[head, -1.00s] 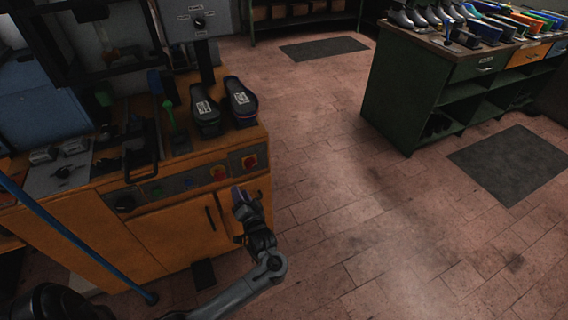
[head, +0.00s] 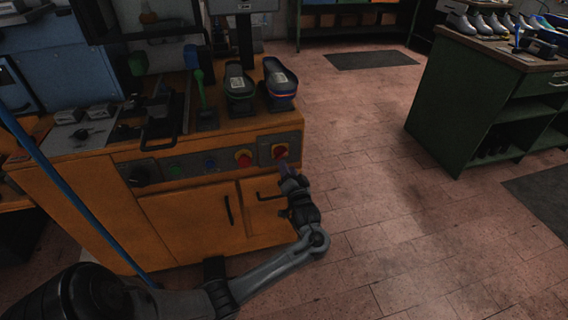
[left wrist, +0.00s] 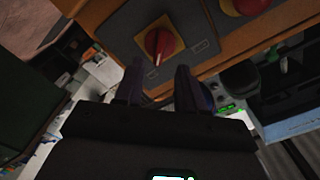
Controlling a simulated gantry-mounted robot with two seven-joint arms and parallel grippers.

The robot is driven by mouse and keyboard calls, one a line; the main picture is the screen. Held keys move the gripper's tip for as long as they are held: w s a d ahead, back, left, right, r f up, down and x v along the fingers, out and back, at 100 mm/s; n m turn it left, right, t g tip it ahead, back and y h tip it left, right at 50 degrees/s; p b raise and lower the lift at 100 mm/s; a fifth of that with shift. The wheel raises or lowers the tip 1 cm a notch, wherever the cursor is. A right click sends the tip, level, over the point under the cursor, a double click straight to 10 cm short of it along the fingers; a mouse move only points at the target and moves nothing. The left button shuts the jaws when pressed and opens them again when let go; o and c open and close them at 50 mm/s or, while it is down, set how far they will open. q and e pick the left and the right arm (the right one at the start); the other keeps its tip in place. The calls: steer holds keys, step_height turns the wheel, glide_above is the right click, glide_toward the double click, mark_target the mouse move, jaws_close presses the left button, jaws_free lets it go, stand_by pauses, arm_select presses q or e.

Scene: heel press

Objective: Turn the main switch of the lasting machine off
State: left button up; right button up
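The main switch (head: 280,151) is a red rotary knob on a yellow plate, at the right end of the orange lasting machine's (head: 190,222) front panel. In the left wrist view the knob (left wrist: 158,42) is just ahead of the fingertips, with its white pointer mark toward the gripper. My left gripper (head: 286,170) is just in front of and below the switch. In the left wrist view its two fingers (left wrist: 160,76) stand apart with nothing between them. I see no contact with the knob. My right gripper is not in view.
A red button (head: 243,158) on yellow sits left of the switch, beside blue and green buttons and a black knob (head: 139,176). Two shoes (head: 279,84) stand on the machine top. A green bench (head: 465,105) stands right, with clear floor between.

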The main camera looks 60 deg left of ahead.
mark_target(283, 155)
arm_select(q)
steer(key=b+x, duration=0.1)
steer(key=x, duration=0.4)
steer(key=shift+w+b, duration=0.15)
steer(key=shift+b, duration=0.25)
steer(key=shift+a, duration=0.35)
steer(key=shift+w, duration=0.1)
steer(key=shift+c, duration=0.3)
jaws_close()
